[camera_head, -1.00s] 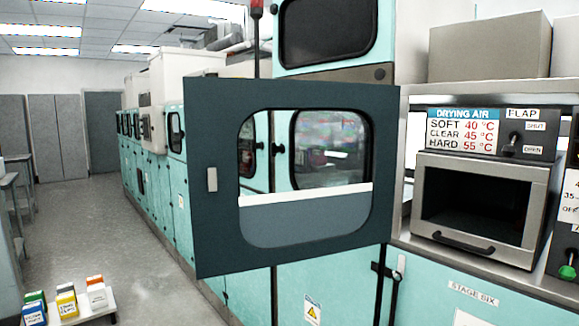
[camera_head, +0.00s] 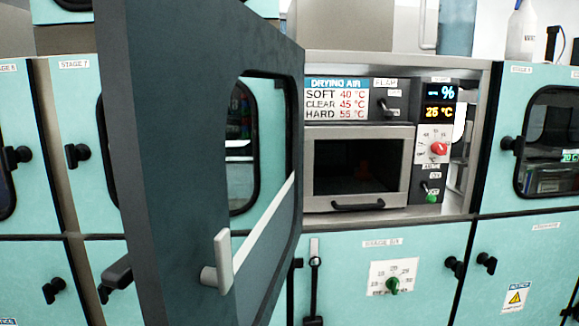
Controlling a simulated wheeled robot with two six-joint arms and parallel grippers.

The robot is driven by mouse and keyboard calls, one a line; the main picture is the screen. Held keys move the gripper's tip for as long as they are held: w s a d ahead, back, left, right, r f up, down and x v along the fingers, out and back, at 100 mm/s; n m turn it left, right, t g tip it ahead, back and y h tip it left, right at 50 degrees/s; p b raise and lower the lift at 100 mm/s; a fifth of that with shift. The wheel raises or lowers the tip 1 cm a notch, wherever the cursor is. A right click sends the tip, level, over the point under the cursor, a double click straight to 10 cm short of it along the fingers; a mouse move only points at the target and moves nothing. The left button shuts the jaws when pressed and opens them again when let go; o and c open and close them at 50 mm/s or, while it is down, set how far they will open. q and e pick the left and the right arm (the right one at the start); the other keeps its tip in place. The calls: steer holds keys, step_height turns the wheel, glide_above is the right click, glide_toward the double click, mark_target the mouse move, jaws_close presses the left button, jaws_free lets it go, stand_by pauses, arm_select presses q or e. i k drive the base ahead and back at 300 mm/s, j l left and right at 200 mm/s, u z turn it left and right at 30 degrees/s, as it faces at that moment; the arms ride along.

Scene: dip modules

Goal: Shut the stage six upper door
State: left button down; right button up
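The stage six upper door (camera_head: 180,130) is a dark grey panel with a rounded window. It stands swung wide open toward me in the left half of the head view, its near edge close to the camera. A pale handle (camera_head: 222,262) sticks out low on its near side. The open bay (camera_head: 398,212) behind it holds a steel drying oven (camera_head: 360,175) with a dark window. The lower panel below carries a "STAGE SIX" label (camera_head: 382,243). Neither of my grippers shows in this view.
A control panel (camera_head: 437,140) with a red knob and displays stands right of the oven. Black latches (camera_head: 455,266) stick out from the lower doors. The floor is out of view.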

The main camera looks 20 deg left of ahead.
mark_target(169, 71)
steer(key=k+j, duration=0.15)
steer(key=j, duration=0.25)
steer(key=k+j+z, duration=0.1)
steer(key=j, duration=0.35)
steer(key=k+j, duration=0.15)
steer(key=j, duration=0.25)
steer(key=z, duration=0.05)
